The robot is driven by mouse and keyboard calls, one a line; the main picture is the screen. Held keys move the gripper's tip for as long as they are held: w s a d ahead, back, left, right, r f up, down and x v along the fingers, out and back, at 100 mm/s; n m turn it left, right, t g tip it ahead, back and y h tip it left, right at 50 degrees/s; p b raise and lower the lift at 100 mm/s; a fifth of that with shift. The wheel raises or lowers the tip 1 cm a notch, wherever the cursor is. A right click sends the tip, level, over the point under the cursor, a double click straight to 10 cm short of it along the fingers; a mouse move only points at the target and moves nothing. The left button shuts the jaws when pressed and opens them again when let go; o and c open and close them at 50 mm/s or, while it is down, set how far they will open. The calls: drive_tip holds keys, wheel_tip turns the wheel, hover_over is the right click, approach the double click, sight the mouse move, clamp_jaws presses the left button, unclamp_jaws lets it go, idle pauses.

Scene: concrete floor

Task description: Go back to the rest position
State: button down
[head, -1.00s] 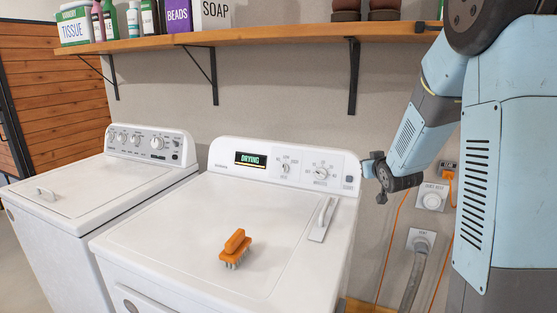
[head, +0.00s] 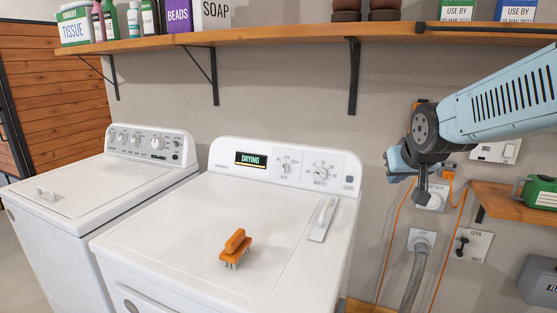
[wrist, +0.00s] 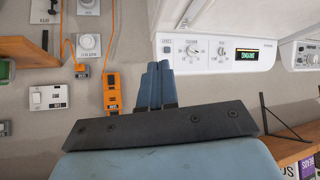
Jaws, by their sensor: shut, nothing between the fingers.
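My gripper (head: 393,165) is in front of the wall to the right of the dryer (head: 150,235) in the head view, clear of the dryer's control panel (head: 285,168). In the wrist view, its two blue fingers (wrist: 158,72) are together with nothing between them. That view is upside down, with the dryer panel (wrist: 210,55) beyond the fingers. The dryer display reads DRYING. My arm reaches in from the right edge of the head view, its forearm slanting down to the left.
An orange brush (head: 236,248) lies on the dryer lid. A washer (head: 90,185) stands at left. A long wall shelf (head: 280,38) holds boxes and bottles. At right are a smaller shelf (head: 510,203) with a green can, a valve switch (head: 462,246), a grey hose (head: 413,280) and orange cords.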

drive_tip(key=s+a+g, duration=0.3)
drive_tip(key=s, duration=1.3)
drive_tip(key=shift+s+a, duration=0.15)
drive_tip(key=shift+a, duration=0.05)
